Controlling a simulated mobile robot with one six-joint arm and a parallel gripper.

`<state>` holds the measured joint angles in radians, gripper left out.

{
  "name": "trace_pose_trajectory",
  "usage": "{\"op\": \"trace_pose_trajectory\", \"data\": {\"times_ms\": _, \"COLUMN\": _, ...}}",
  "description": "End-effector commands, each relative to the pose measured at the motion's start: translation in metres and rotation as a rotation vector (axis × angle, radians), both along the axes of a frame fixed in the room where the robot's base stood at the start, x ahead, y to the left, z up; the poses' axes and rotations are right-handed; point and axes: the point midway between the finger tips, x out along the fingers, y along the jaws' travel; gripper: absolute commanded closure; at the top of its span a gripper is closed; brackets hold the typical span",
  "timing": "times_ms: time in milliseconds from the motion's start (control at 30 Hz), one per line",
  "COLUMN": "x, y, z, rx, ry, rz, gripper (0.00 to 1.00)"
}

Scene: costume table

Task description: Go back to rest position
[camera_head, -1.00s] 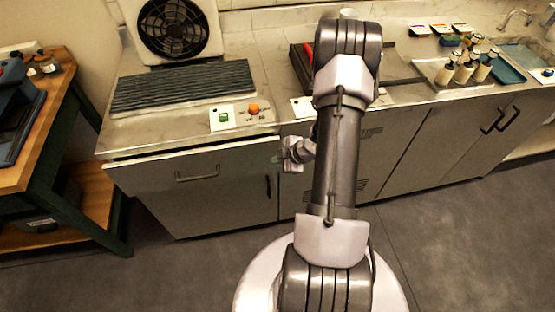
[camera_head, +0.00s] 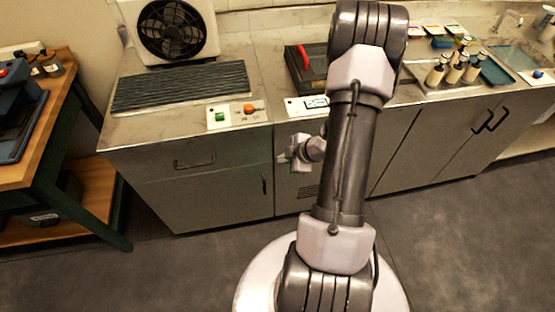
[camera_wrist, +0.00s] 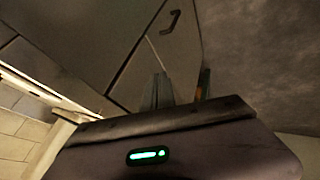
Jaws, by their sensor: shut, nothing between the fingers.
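My gripper (camera_head: 284,158) hangs in front of the grey cabinet, left of my upright arm, and is small in the head view. In the wrist view its two narrow fingers (camera_wrist: 181,92) show past the dark gripper body, with a green light on it. The gripper is shut and holds nothing. The fingertips are dim there, with cabinet fronts and floor behind them. My arm hides part of the counter and the cabinet behind it.
The grey cabinet (camera_head: 215,200) runs behind my arm. On its counter are a fan (camera_head: 176,30), a ribbed dark mat (camera_head: 182,86), a button panel (camera_head: 236,115), a dark box with a red handle (camera_head: 305,65) and several bottles (camera_head: 455,68). A wooden bench (camera_head: 65,130) stands left. The floor (camera_head: 450,235) is clear.

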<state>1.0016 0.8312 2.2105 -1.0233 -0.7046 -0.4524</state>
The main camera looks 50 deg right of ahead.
Motion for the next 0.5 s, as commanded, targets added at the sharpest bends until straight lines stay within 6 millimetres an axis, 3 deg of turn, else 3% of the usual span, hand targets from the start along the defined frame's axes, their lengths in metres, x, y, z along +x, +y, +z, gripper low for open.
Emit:
{"op": "trace_pose_trajectory", "data": {"times_ms": 233, "x": -0.01, "y": -0.001, "z": 0.012, "rx": 0.0, "ry": 0.001, "rz": -0.001, "gripper": 1.0}}
{"op": "trace_pose_trajectory", "data": {"times_ms": 333, "x": 0.002, "y": -0.008, "z": 0.03, "rx": -0.034, "ry": 0.019, "rz": -0.05, "gripper": 1.0}}
{"op": "trace_pose_trajectory", "data": {"times_ms": 367, "x": 0.009, "y": -0.011, "z": 0.044, "rx": -0.055, "ry": 0.032, "rz": -0.089, "gripper": 1.0}}
{"op": "trace_pose_trajectory", "data": {"times_ms": 433, "x": 0.029, "y": -0.013, "z": 0.094, "rx": -0.104, "ry": 0.052, "rz": -0.237, "gripper": 1.0}}
{"op": "trace_pose_trajectory", "data": {"times_ms": 500, "x": 0.041, "y": 0.007, "z": 0.156, "rx": -0.106, "ry": 0.041, "rz": -0.432, "gripper": 1.0}}
